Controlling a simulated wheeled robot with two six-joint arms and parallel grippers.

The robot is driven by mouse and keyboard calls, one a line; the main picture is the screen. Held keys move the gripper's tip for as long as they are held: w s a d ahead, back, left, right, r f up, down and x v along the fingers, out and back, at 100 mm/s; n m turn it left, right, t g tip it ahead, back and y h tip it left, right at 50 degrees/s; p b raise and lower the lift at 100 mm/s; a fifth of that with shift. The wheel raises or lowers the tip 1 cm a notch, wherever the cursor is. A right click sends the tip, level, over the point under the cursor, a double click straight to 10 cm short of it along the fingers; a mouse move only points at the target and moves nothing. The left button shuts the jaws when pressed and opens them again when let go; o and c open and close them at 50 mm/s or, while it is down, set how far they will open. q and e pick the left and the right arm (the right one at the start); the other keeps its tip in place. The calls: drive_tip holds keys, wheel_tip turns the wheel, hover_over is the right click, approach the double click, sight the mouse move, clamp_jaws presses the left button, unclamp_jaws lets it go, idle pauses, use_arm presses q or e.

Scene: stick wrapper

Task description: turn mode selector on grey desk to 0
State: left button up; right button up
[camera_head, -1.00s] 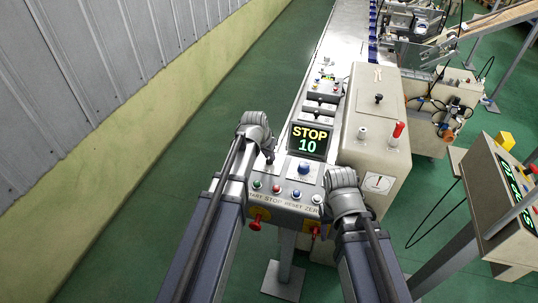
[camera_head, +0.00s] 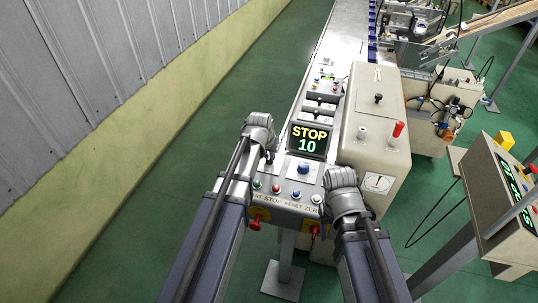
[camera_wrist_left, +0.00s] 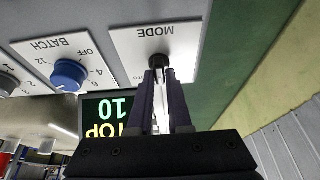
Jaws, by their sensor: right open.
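The mode selector (camera_wrist_left: 158,62) is a dark knob on a white MODE plate (camera_wrist_left: 165,40) in the left wrist view. My left gripper (camera_wrist_left: 160,73) has its two fingertips at the knob with a narrow gap between them; they appear shut on it. They hide part of the knob and plate, so its setting cannot be read. In the head view my left gripper (camera_head: 270,153) is over the left side of the grey desk (camera_head: 290,205), left of the display (camera_head: 309,141). My right gripper (camera_head: 328,178) is open at the desk's right side, with its fingers mostly hidden.
The display reads STOP 10. A blue batch knob (camera_head: 303,169) sits right of the selector and also shows in the left wrist view (camera_wrist_left: 68,74). Several push buttons line the front, with red knobs (camera_head: 255,223) below. A beige cabinet (camera_head: 375,130) stands at the right.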

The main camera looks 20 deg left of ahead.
use_arm(q)
drive_tip(key=o, duration=0.4)
drive_tip(key=shift+r, duration=0.15)
drive_tip(key=p+v, duration=0.7)
drive_tip(key=shift+s+r, duration=0.15)
drive_tip(key=shift+r, duration=0.05)
drive_tip(key=shift+s, duration=0.1)
drive_tip(key=s+d+f+g, duration=0.1)
drive_tip(key=s+d+g, duration=0.15)
drive_tip(key=s, duration=1.25)
drive_tip(key=s+d+f+m+b, duration=0.1)
drive_tip(key=d+f+b, duration=0.2)
drive_tip(key=s+d+f+m+g+y+b, duration=0.1)
drive_tip(key=s+d+f+b, duration=0.1)
drive_tip(key=d+f+b, duration=0.1)
drive_tip(key=s+d+f+m+g+b, duration=0.1)
drive_tip(key=s+d+f+b, duration=0.1)
drive_tip(key=d+f+b, duration=0.2)
drive_tip(key=shift+s+d+f+y, duration=0.25)
drive_tip(key=shift+f+y, duration=0.05)
drive_tip(key=shift+f, duration=0.05)
